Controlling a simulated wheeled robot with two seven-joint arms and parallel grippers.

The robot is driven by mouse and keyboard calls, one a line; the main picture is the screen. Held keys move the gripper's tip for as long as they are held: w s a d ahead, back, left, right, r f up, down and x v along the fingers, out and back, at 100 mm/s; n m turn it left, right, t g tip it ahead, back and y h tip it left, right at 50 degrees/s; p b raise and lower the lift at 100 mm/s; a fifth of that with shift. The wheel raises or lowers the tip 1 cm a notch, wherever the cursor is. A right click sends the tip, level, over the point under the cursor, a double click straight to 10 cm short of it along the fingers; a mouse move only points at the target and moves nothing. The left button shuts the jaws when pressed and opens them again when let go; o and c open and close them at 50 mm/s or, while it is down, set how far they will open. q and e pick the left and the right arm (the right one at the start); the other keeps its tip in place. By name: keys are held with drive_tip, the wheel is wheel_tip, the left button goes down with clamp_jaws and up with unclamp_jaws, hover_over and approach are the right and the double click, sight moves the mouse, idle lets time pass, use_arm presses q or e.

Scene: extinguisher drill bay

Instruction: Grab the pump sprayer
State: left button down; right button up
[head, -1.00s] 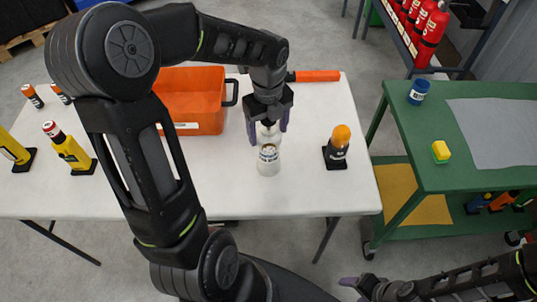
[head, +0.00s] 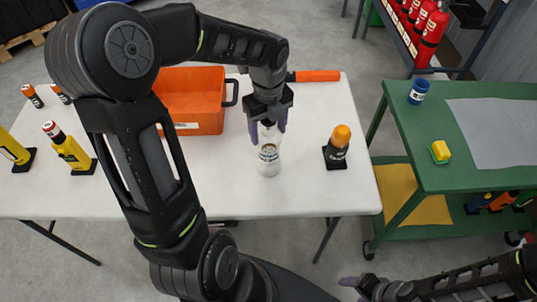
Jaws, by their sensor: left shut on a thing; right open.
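The pump sprayer (head: 268,159) is a clear-white bottle with a label, standing upright on the white table (head: 230,195). My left gripper (head: 267,127) comes down on it from above and is shut on its upper part, hiding the top. The bottle's base appears to rest on the table. My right gripper (head: 352,284) is at the bottom edge of the view, open and empty, away from the table; part of it is cut off.
An orange bin (head: 200,122) stands behind left of the sprayer. A green cart (head: 460,150) stands right of the table. The table's front middle is clear.

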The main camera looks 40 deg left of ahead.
use_arm(q)
drive_tip(key=shift+w+r, duration=0.1)
drive_tip(key=shift+r, duration=0.05)
wheel_tip(320, 180, up, 10)
drive_tip(key=shift+f+b, duration=0.1)
drive_tip(key=shift+b, duration=0.25)
idle(0.9)
